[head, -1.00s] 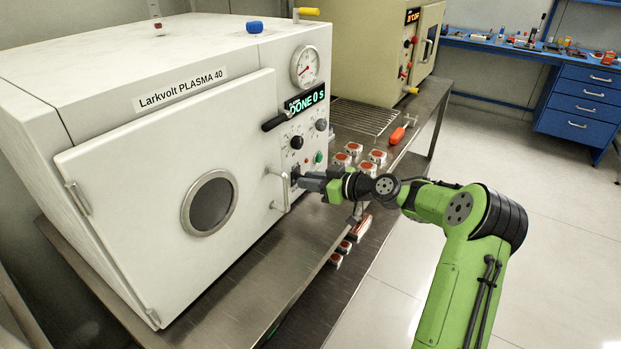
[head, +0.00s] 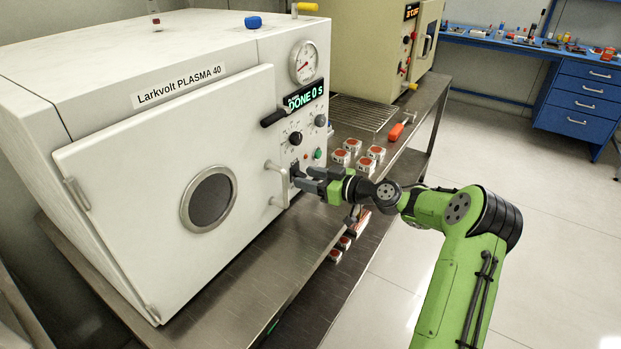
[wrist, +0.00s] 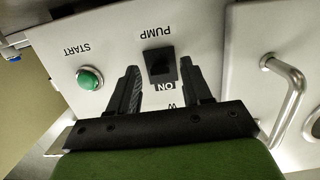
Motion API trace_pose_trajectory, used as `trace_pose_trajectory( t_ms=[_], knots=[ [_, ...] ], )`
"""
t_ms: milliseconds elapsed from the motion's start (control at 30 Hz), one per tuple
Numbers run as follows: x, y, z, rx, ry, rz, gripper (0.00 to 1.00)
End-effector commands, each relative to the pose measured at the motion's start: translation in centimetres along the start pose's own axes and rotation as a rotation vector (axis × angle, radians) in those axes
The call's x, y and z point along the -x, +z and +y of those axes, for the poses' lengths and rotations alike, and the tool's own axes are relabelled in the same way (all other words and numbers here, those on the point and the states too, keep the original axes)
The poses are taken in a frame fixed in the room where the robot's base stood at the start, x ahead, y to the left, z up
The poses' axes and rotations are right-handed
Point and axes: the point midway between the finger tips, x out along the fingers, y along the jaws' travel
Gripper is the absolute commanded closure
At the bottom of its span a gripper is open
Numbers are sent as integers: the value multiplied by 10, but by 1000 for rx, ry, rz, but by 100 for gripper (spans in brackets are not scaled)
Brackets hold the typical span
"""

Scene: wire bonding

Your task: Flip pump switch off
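The pump switch (wrist: 160,63) is a black rocker in the panel of the white plasma machine. In the wrist view it sits upside down, between a PUMP label and an ON label. In the head view the switch (head: 294,167) is small, beside the door handle. My gripper (wrist: 160,80) is open, with one dark finger on each side of the switch and nothing held. Gaps show between the fingers and the switch. In the head view my gripper (head: 301,178) is at the panel. I cannot tell which way the rocker is tipped.
The door handle (head: 277,184) stands out just left of my gripper. A green START button (wrist: 89,78) is on the other side. A knob (head: 295,138) and a display reading DONE 0 S (head: 305,97) are above. Small red-topped blocks (head: 365,164) lie on the steel bench.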

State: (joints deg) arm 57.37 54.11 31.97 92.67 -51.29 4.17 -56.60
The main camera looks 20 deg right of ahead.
Motion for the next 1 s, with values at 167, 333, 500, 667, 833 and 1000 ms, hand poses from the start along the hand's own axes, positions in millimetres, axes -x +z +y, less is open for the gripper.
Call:
trace_pose_trajectory(
  t_ms=[167,333,500,667,833,1000],
  knots=[
    [0,0,0,0,0,0,51],
    [19,-1,1,-1,4,-2,51],
    [67,-2,2,-2,6,-1,51],
    [112,-2,1,-2,6,0,51],
    [146,-1,1,-1,3,0,51],
    [158,0,0,0,0,1,51]
  ],
)
